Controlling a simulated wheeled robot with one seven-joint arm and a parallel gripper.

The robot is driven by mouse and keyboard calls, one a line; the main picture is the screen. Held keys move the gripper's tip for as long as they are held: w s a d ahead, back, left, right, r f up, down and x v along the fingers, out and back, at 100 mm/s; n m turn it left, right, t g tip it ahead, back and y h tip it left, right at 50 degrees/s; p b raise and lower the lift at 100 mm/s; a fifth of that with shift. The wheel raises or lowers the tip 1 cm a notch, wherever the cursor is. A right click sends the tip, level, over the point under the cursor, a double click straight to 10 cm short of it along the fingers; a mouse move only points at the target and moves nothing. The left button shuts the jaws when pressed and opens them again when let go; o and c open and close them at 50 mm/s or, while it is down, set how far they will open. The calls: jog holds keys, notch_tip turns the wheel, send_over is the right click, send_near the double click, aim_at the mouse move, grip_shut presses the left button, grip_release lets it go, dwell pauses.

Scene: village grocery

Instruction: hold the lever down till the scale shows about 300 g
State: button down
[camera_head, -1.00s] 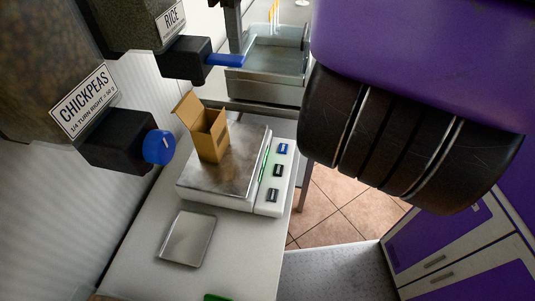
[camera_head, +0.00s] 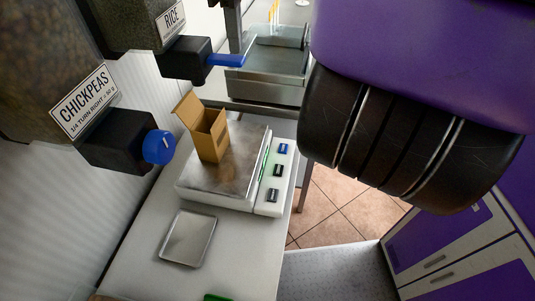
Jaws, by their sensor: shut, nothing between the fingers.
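The rice dispenser (camera_head: 172,20) is at the top left, with a blue lever (camera_head: 226,60) sticking out to the right of its black outlet (camera_head: 185,59). An open cardboard box (camera_head: 212,140) stands upright on the steel plate of the scale (camera_head: 239,180), below the outlet. The scale's panel on its right side has a green-lit strip and several buttons; no reading can be made out. My gripper is not in view; only a large purple and black part of my arm fills the upper right. Nothing of mine is seen touching the lever.
A chickpeas dispenser (camera_head: 84,101) with a blue knob (camera_head: 158,147) stands at the left. A small metal tray (camera_head: 188,238) lies on the white counter (camera_head: 140,262) in front of the scale. A metal sink (camera_head: 272,62) is behind. Tiled floor and purple-white cabinets are at the right.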

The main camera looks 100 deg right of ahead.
aim_at(237, 58)
jog(key=shift+f, duration=0.15)
jog(key=shift+f+b, duration=1.6)
jog(key=shift+b, duration=0.35)
jog(key=shift+r, duration=0.15)
dwell(1.2)
notch_tip(237, 58, up, 8)
jog(key=p, duration=0.3)
jog(key=shift+p, duration=0.35)
jog(key=shift+f, duration=0.25)
